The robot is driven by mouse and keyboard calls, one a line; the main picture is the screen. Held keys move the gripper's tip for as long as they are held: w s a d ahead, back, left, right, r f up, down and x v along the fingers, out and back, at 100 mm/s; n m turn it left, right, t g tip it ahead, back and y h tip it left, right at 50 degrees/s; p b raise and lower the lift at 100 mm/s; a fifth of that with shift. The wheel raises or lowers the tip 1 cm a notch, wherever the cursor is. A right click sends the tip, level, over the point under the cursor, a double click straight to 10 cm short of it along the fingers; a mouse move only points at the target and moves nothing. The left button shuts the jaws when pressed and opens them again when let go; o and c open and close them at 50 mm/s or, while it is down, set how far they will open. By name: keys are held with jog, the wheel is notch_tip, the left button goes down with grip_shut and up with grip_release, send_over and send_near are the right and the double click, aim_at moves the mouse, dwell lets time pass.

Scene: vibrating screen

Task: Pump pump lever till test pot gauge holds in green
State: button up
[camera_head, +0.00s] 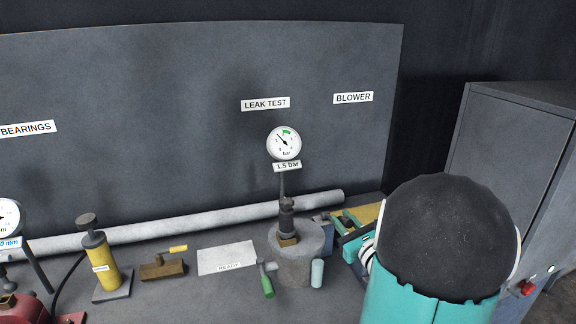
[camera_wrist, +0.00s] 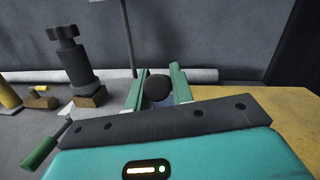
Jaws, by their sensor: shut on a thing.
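The test pot (camera_head: 295,262) is a grey cylinder on the bench, with a black valve knob on top. Its round white gauge (camera_head: 284,143) stands above it on a thin stem, over a "1.5 bar" tag. The needle points up and left, outside the green band at the top of the dial. My gripper (camera_wrist: 156,80) is shut on a round black knob (camera_wrist: 157,89), seemingly the pump lever's end, between its green fingers. In the head view my gripper (camera_head: 347,229) is right of the pot, partly behind my arm, and the lever is hidden there.
A green-handled lever (camera_head: 267,284) and a pale cylinder (camera_head: 317,273) are at the pot's front. A pale pipe (camera_head: 190,227) runs behind; a grey cabinet (camera_head: 510,150) stands right.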

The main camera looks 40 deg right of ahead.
jog(key=shift+w+d+r+g, duration=0.15)
jog(key=shift+w+r+g, duration=0.25)
jog(key=shift+r, duration=0.35)
jog(key=shift+f, duration=0.1)
jog(key=shift+s+a+f+t, duration=0.1)
jog(key=shift+s+f+t, duration=0.2)
jog(key=shift+f, duration=0.3)
jog(key=shift+s+a+f+t, duration=0.1)
jog(key=shift+s+f+t, duration=0.2)
jog(key=shift+f, duration=0.3)
jog(key=shift+s+a+f+t, duration=0.15)
jog(key=shift+f+t, duration=0.1)
jog(key=shift+f, duration=0.25)
jog(key=shift+s+d+f+t, duration=0.1)
jog(key=shift+s+f+t, duration=0.1)
jog(key=shift+f, duration=0.25)
jog(key=shift+s+a+f+t, duration=0.1)
jog(key=shift+f+t, duration=0.15)
jog(key=shift+f, duration=0.25)
jog(key=shift+o, duration=0.2)
jog(key=shift+f+t, duration=0.9)
jog(key=shift+f, duration=1)
jog(key=shift+n, duration=0.3)
jog(key=shift+r, duration=0.15)
